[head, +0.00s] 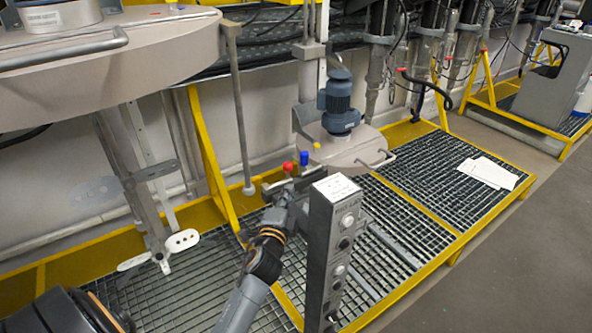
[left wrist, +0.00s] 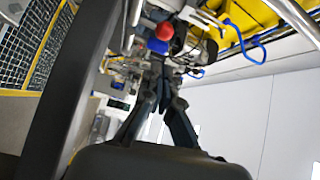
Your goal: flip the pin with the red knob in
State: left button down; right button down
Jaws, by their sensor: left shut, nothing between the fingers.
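The red knob (head: 288,166) of the pin sits by the lid with the blue motor (head: 340,104). A blue knob (head: 304,158) is right beside it. The red knob also shows in the left wrist view (left wrist: 165,31), just beyond the fingertips. My left gripper (head: 290,192) is close below the red knob, partly hidden behind the grey control post. In the left wrist view the left gripper (left wrist: 160,82) is shut and empty, its dark fingers pointing toward the knob. I cannot tell whether they touch it. My right gripper is not in view.
The grey control post (head: 329,245) stands directly beside my left arm. A large beige drum lid (head: 110,62) overhangs at the upper left. Yellow-framed grating (head: 410,215) lies below, with white papers (head: 488,172) on it. The floor at the right is clear.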

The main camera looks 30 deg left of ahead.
pick_arm(q)
jog(key=x, duration=0.9)
jog(key=shift+w+a, duration=0.2)
jog(key=shift+w, duration=0.15)
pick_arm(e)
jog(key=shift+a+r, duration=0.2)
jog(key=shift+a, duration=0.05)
pick_arm(q)
jog(key=shift+s+f, duration=0.1)
jog(key=shift+f, duration=0.05)
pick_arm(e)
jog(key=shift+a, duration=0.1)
